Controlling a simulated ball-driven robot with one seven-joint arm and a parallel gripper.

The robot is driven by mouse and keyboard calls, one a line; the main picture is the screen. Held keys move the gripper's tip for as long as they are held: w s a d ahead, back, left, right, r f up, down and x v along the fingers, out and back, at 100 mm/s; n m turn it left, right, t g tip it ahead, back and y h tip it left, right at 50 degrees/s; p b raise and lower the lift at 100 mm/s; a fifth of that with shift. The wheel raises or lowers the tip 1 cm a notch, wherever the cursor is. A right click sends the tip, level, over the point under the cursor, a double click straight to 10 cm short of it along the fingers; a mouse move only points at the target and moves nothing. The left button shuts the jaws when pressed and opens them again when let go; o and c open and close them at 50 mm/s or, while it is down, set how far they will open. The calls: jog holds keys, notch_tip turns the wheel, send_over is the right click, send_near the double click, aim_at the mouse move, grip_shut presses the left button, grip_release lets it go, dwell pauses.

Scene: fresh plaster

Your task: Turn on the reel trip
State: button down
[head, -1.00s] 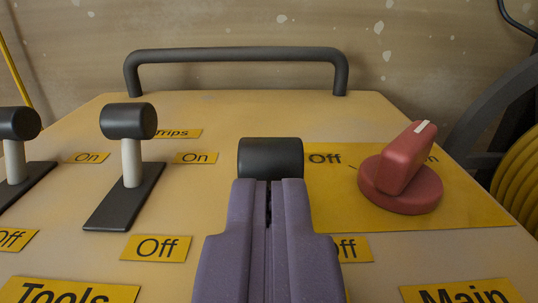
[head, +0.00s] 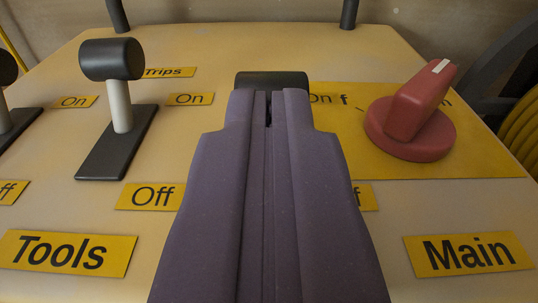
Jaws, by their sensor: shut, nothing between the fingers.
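A black cylindrical lever head (head: 271,79) shows just beyond the tips of my gripper (head: 269,94). The gripper is purple, shut and empty, with its tips at or very near the lever head; whether they touch I cannot tell. The lever's stem and base are hidden behind the gripper. An "On" label (head: 319,98) shows right of the head, and a partly covered "Off" label (head: 367,197) lies nearer. No reel label is visible; the gripper covers the panel in front of this lever.
A similar lever with a black head (head: 111,60) and pale stem stands to the left above a "Tools" label (head: 68,253). Another lever (head: 7,68) is cut off at the left edge. A red rotary knob (head: 410,120) sits right, above a "Main" label (head: 468,254).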

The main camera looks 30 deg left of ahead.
jog(key=shift+w+a+r+g+h+p, duration=0.15)
jog(key=shift+w+r+g+h+p, duration=0.25)
jog(key=shift+p, duration=0.8)
jog(key=shift+w+a+r+g+h+p, duration=0.15)
jog(key=shift+r+g+p, duration=0.4)
jog(key=shift+p, duration=0.7)
jog(key=shift+w+a+r+g+h+p, duration=0.2)
jog(key=shift+r+g+h+p, duration=0.2)
jog(key=shift+p, duration=0.8)
jog(key=p, duration=0.1)
jog(key=w+g+p, duration=0.1)
jog(key=p, duration=0.1)
jog(key=shift+a+r+g+h+p, duration=0.25)
jog(key=shift+a+h+p, duration=0.05)
jog(key=shift+h, duration=0.05)
jog(key=shift+w+a+g+h+p, duration=0.35)
jog(key=shift+g+p, duration=0.35)
jog(key=shift+p, duration=0.4)
jog(key=shift+d+f+b, duration=0.15)
jog(key=shift+f+b, duration=0.25)
jog(key=shift+b, duration=0.05)
jog(key=shift+r, duration=0.1)
jog(key=shift+r+p, duration=0.55)
jog(key=shift+r, duration=0.2)
